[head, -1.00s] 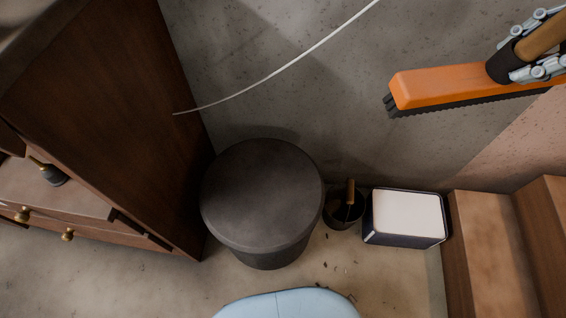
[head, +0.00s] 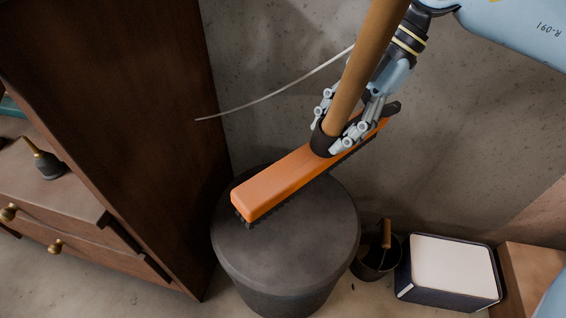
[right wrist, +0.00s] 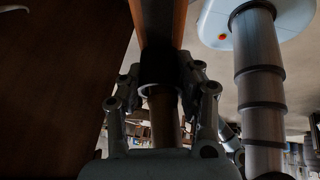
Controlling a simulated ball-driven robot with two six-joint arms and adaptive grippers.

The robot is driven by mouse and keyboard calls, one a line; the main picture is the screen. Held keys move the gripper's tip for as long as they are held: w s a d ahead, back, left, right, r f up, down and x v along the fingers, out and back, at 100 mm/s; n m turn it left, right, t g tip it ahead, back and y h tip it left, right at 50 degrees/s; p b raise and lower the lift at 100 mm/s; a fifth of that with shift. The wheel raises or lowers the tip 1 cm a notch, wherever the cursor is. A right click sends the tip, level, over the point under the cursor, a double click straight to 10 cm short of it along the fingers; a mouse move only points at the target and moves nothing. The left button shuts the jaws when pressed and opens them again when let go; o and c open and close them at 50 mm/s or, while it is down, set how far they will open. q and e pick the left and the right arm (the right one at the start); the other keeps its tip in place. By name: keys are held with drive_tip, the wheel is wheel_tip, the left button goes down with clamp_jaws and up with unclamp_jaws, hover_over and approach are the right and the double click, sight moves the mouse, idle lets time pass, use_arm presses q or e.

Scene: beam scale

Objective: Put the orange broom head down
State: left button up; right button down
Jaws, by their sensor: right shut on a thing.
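The orange broom head (head: 278,182) has dark bristles facing down and a wooden handle (head: 366,62) rising from its dark socket. In the head view it is in front of the dark round stool (head: 325,235); I cannot tell whether the bristles touch the stool top. My right gripper (head: 338,130) is shut on the broom at the socket, where the handle meets the head. In the right wrist view the fingers (right wrist: 165,95) close around the socket, with a strip of the orange head (right wrist: 180,22) above. My left gripper is not in view.
A dark wooden cabinet (head: 120,110) with brass-knobbed drawers stands at the left. A small dark pot (head: 372,262) and a white-topped box (head: 452,268) stand right of the stool. Wooden steps (head: 535,272) are at the far right. A thin pale cable (head: 275,93) hangs before the wall.

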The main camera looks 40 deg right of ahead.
use_arm(q)
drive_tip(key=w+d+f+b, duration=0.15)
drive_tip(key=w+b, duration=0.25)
drive_tip(key=b, duration=0.7)
use_arm(e)
drive_tip(key=w+a+f+m, duration=0.1)
drive_tip(key=a+f+m, duration=0.1)
drive_tip(key=a+f, duration=0.9)
use_arm(q)
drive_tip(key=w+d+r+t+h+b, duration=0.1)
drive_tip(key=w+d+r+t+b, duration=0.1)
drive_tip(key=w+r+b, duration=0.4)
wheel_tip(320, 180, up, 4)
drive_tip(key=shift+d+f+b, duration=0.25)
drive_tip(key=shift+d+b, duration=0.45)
drive_tip(key=shift+b, duration=0.4)
use_arm(e)
drive_tip(key=w+d+f, duration=0.4)
drive_tip(key=d+f, duration=0.1)
drive_tip(key=f, duration=0.1)
drive_tip(key=w+d+f, duration=0.4)
drive_tip(key=d+f, duration=0.1)
drive_tip(key=f, duration=0.2)
drive_tip(key=shift+f, duration=0.3)
drive_tip(key=shift+s+f, duration=0.1)
drive_tip(key=shift+f, duration=0.05)
drive_tip(key=c, duration=0.9)
unclamp_jaws()
